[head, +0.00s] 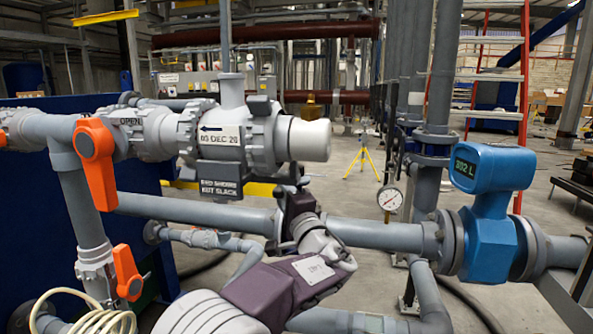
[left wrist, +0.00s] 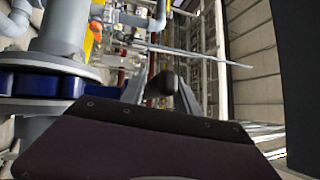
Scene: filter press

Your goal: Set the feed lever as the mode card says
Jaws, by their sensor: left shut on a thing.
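My left gripper (head: 290,184) reaches up from the bottom of the head view, in front of the grey horizontal pipe. In the left wrist view, its two grey fingers (left wrist: 163,96) are closed around a dark rounded knob (left wrist: 162,84). This may be the end of the feed lever; the rest of it is hidden. A small dark card (head: 221,188) under the grey valve body has white text, too small to read surely. My right gripper is in neither view.
A blue meter (head: 489,215) and a round gauge (head: 390,199) are at right. A pale coiled hose (head: 92,315) lies bottom left.

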